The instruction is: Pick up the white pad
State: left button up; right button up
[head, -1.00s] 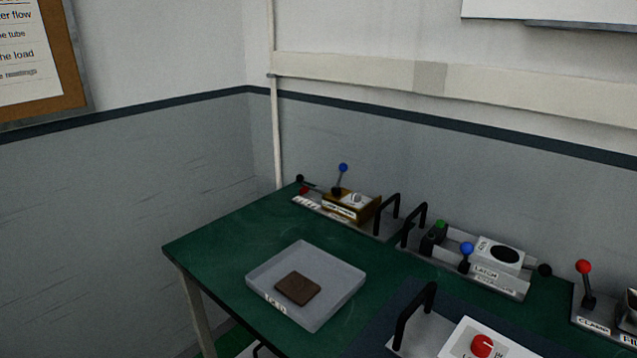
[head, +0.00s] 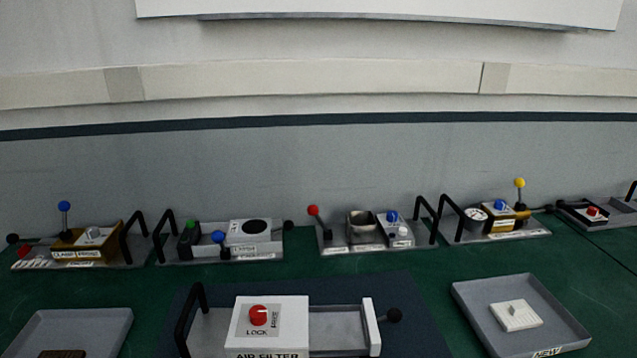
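The white pad (head: 516,316) lies flat in a grey tray (head: 472,310) labelled NEW, at the lower right of the head view. It is a square, off-white block with a small raised piece on its top. Nothing touches it except the tray. Neither of my grippers shows in the head view.
A white AIR FILTER unit (head: 267,331) with a red LOCK knob and black handle stands front centre. Another grey tray (head: 108,321) with a brown pad (head: 62,354) is lower left. Several lever fixtures line the back of the green table (head: 430,265).

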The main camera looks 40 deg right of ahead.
aim_at(516, 316)
jog(key=z, duration=2.4)
jog(key=i+l+u, duration=0.15)
jog(key=l, duration=0.3)
jog(key=i+l+u, duration=0.1)
jog(key=l, duration=0.4)
jog(key=i+l+u, duration=0.15)
jog(key=l, duration=0.3)
